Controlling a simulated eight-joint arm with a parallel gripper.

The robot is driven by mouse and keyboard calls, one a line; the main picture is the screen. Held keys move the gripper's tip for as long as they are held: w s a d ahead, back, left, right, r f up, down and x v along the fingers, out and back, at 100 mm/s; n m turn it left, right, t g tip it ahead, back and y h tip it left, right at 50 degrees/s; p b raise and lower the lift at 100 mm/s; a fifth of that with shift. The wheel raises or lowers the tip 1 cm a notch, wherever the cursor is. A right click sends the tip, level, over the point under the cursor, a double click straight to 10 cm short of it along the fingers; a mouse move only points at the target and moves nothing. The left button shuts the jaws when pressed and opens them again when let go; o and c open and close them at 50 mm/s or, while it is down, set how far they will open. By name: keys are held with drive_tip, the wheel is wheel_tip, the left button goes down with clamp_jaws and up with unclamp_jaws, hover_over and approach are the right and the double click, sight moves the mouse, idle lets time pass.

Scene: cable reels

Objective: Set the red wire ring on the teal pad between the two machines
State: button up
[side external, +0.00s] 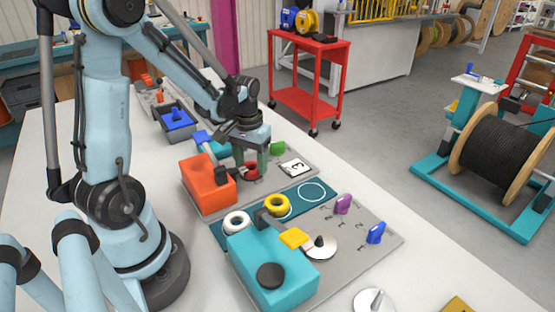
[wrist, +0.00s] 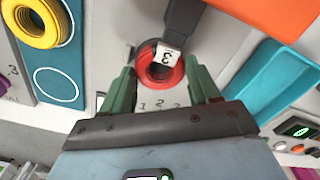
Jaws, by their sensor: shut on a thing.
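The red wire ring (side external: 251,171) is at the orange machine (side external: 208,184), low over its grey base plate. My gripper (side external: 250,158) is shut on the ring, pointing down. In the wrist view the ring (wrist: 152,72) sits between the two green fingers of my gripper (wrist: 161,72); a small white tag with a 3 overlaps it. I cannot tell whether the ring touches the plate. The teal pad (side external: 290,210) lies between the orange machine and the teal machine (side external: 270,265). An empty white circle outline on it shows in the wrist view (wrist: 53,83).
A yellow ring (side external: 277,204) and a white ring (side external: 236,222) sit on the pad's left and middle parts. A purple knob (side external: 343,204) and a blue knob (side external: 376,233) stand on the near plate. A dark machine arm (wrist: 184,22) is close beyond the ring.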

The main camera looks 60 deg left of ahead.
wheel_tip(320, 180, up, 7)
drive_tip(key=shift+r, duration=0.2)
idle(0.3)
drive_tip(key=w+d+m, duration=0.2)
drive_tip(key=w+d, duration=0.1)
drive_tip(key=d, duration=0.1)
drive_tip(key=w+d+f+m, duration=0.1)
drive_tip(key=w+d, duration=0.1)
drive_tip(key=d, duration=0.2)
drive_tip(key=w+d+f+m, duration=0.1)
drive_tip(key=w+d+m, duration=0.1)
drive_tip(key=w+d, duration=0.1)
drive_tip(key=shift+w+d+f+m, duration=0.1)
drive_tip(key=shift+w+d+m, duration=0.05)
drive_tip(key=shift+d, duration=0.3)
drive_tip(key=shift+w+d+m, duration=0.15)
drive_tip(key=shift+d, duration=0.3)
drive_tip(key=shift+w+d+f, duration=0.1)
drive_tip(key=shift+w+d, duration=0.05)
drive_tip(key=shift+d, duration=0.2)
drive_tip(key=shift+d+f, duration=0.15)
drive_tip(key=shift+f, duration=2.1)
drive_tip(key=shift+f, duration=0.2)
